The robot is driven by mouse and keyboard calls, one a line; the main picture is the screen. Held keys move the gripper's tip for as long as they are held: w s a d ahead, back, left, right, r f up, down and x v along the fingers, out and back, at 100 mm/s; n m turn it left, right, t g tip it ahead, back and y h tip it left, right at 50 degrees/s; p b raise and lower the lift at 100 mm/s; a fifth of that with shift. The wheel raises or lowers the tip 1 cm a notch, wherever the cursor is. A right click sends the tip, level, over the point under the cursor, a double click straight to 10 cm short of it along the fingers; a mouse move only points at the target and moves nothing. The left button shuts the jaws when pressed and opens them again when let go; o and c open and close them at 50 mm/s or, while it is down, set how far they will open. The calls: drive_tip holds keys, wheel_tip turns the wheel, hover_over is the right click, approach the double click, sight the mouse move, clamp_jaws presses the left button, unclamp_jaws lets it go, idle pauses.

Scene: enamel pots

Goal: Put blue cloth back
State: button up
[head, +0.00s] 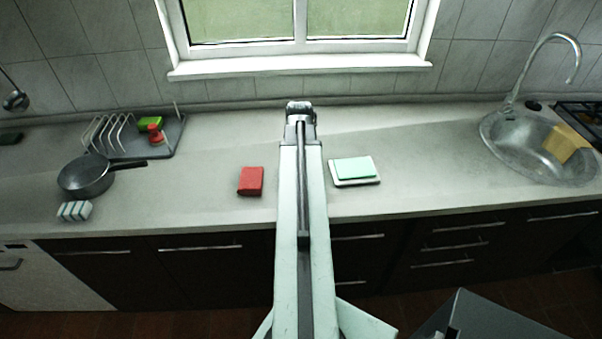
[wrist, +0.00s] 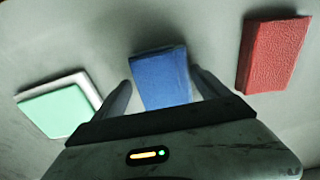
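The blue cloth (wrist: 160,68) is a flat folded block on the pale counter in the wrist view. It lies between the two fingers of my gripper (wrist: 162,77), its far end past the fingertips. The fingers are spread, one on each side of the cloth, with a narrow gap on each side; I cannot tell whether either touches it. In the head view my gripper (head: 300,112) is over the counter's middle, and my arm hides the blue cloth there.
A red block (head: 251,181) and a mint cloth (head: 353,167) on a white tray (head: 362,182) lie either side of my arm. Left are a pan (head: 86,176), a rack (head: 118,137) and a pale ribbed item (head: 74,211). A sink (head: 535,150) is right.

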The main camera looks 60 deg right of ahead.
drive_tip(key=shift+r, duration=0.1)
wheel_tip(320, 180, up, 12)
drive_tip(key=p, duration=1.2)
drive_tip(key=w+a+n, duration=0.3)
drive_tip(key=w+a, duration=0.6)
drive_tip(key=a, duration=0.2)
drive_tip(key=w+a+n, duration=0.2)
drive_tip(key=w+a, duration=0.7)
drive_tip(key=a, duration=0.3)
drive_tip(key=w+a+n, duration=0.2)
drive_tip(key=a+n, duration=0.1)
drive_tip(key=a, duration=1)
drive_tip(key=w+a+n, duration=0.2)
drive_tip(key=a+n, duration=0.1)
drive_tip(key=a, duration=1)
wheel_tip(320, 180, down, 5)
drive_tip(key=b, duration=0.4)
drive_tip(key=shift+d+r, duration=0.15)
